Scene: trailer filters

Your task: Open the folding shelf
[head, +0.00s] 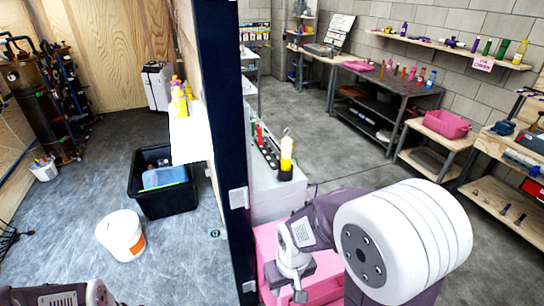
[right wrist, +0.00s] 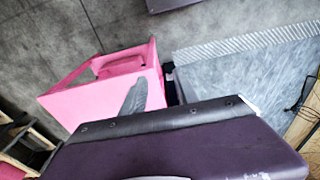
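No shelf that I can surely call the folding shelf stands out. A white panel (head: 190,136) beside the dark post, with yellow bottles above it, may be part of one. My right gripper (head: 288,291) is low at the bottom middle of the head view, over a pink box (head: 268,241). Its fingers look apart and hold nothing I can see. In the right wrist view, a grey finger shows in front of the pink box (right wrist: 70,103), and my purple wrist housing hides much of the lower view. My left arm shows at the bottom left corner; its gripper is out of view.
A tall dark post (head: 222,120) divides the trailer inside from the workshop. A black bin (head: 165,203) and white bucket (head: 121,236) stand on the trailer floor. A grey cabinet (head: 276,200) carries bottles right of the post. The workshop floor (head: 320,140) is open beyond.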

